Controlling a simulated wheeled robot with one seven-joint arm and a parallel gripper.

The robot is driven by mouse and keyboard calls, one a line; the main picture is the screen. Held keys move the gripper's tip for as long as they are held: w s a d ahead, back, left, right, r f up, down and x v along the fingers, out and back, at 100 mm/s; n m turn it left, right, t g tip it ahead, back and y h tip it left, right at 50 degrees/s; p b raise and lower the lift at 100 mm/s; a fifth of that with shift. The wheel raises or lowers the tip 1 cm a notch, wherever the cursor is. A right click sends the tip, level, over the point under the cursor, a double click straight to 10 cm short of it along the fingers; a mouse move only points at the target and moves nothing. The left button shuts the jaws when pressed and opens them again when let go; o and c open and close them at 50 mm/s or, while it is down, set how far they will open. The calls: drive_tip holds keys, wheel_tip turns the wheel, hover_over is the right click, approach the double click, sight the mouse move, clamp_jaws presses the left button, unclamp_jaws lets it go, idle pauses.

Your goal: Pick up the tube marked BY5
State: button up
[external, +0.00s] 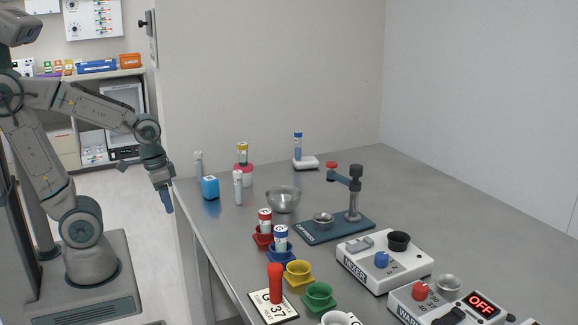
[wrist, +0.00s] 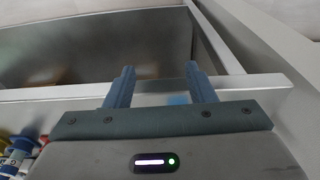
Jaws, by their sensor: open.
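Several tubes stand on the steel table; no marking BY5 is legible on any. A blue tube (external: 298,145) stands on a white base. A red-and-white tube (external: 265,220) sits in a red holder and a blue-and-white tube (external: 281,237) in a blue holder. Two pale tubes (external: 238,187) (external: 198,164) stand near the blue cube. My gripper (external: 167,203) hangs left of the table edge, pointing down, apart from all tubes. In the wrist view my gripper (wrist: 160,68) is open and empty.
The back right of the table is clear.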

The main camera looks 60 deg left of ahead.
wheel_tip(320, 180, up, 11)
drive_tip(key=n+p, duration=0.1)
drive_tip(key=p, duration=0.7)
wheel_tip(320, 180, up, 5)
drive_tip(key=n+g+p, duration=0.2)
drive_tip(key=n+p, duration=0.6)
drive_tip(key=n, duration=1.7)
hover_over(238, 171)
drive_tip(key=shift+s+r, duration=0.1)
drive_tip(key=shift+f+n, duration=0.3)
drive_tip(key=shift+f, duration=0.05)
wheel_tip(238, 171, down, 8)
drive_tip(key=shift+r, duration=0.15)
drive_tip(key=shift+d+f, duration=0.2)
drive_tip(key=shift+f, duration=2.55)
drive_tip(key=c, duration=1.1)
